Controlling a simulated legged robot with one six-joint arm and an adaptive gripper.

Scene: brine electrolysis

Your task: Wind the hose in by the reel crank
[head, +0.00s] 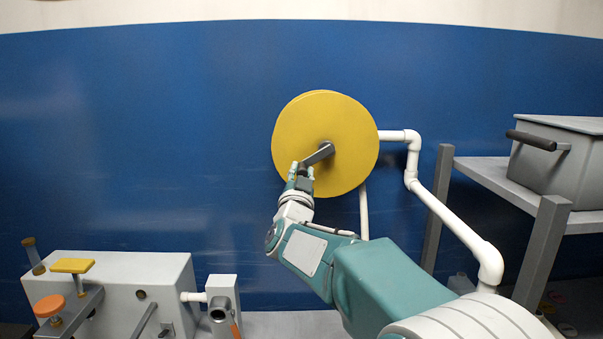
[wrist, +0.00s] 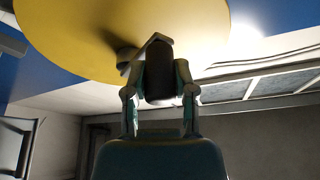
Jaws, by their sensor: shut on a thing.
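The yellow hose reel (head: 345,115) stands upright against the blue wall in the head view. Its grey crank arm (head: 320,153) runs from the hub down to the left. My gripper (head: 301,168) is at the outer end of the crank, on the lower left of the reel face. In the wrist view my gripper (wrist: 160,95) is shut on the dark crank handle (wrist: 158,75), with one finger on each side. The yellow reel (wrist: 75,35) fills the top left there. The hose itself cannot be made out for certain.
White pipe (head: 440,210) runs from the reel's right side down past my arm. A grey shelf (head: 500,180) at right carries a grey box (head: 560,165) with a dark handle. A pale cabinet (head: 120,295) with knobs stands lower left. The wall left of the reel is clear.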

